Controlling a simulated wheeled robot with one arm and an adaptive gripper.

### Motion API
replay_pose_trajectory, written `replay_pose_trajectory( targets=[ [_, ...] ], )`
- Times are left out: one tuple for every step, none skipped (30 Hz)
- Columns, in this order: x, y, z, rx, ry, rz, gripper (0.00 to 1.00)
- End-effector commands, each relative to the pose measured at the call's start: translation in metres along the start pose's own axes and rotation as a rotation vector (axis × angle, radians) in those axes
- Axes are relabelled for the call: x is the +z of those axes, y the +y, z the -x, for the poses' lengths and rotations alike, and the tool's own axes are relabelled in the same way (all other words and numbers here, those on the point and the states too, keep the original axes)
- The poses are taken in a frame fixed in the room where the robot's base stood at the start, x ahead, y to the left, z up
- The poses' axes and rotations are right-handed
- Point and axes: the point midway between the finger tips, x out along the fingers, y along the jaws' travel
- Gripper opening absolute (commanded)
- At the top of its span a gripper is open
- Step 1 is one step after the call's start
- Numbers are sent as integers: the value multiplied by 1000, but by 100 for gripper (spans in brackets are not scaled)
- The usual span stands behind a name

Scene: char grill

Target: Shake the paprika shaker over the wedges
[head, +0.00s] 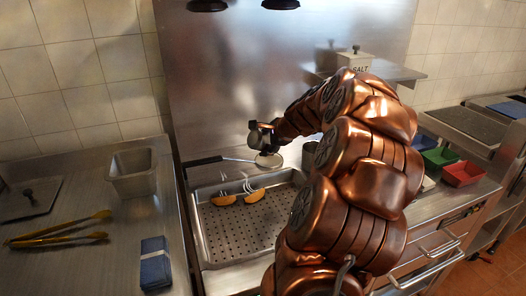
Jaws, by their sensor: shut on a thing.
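Two orange wedges, one on the left (223,200) and one on the right (254,196), lie in the perforated metal tray (240,233), with pale wisps above them. My gripper (262,138) is above and beyond the wedges, near the tray's back edge. It is shut on a small greyish object, seemingly the paprika shaker (256,140). The shaker is partly hidden by the fingers and its label cannot be read. Its exact tilt is unclear.
A black-handled utensil (204,161) lies behind the tray. Left are a metal container (132,173), yellow tongs (60,239) and a blue folded cloth (155,264). A salt box (352,66) stands on the back shelf. Green (439,158) and red (463,173) bins are right.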

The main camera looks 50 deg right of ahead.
Motion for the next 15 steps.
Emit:
replay_pose_trajectory(
  targets=[
    [-3,5,-6,-11,24,30,15],
    [-5,5,-6,-19,39,48,15],
    [-6,4,-6,-30,59,71,15],
    [-8,4,-6,-39,74,88,15],
    [-9,4,-7,-46,88,105,15],
    [-10,4,-8,-54,106,128,15],
    [-11,4,-8,-61,121,145,15],
    [-13,4,-9,-69,135,161,15],
    [-12,4,-8,-81,159,189,15],
    [-12,4,-9,-88,177,211,15],
    [-12,6,-10,-95,194,233,15],
    [-12,6,-10,-107,220,262,15],
    [-12,7,-10,-115,238,283,15],
    [-11,8,-11,-124,255,304,15],
    [-11,7,-10,-140,280,333,15]
  ],
)
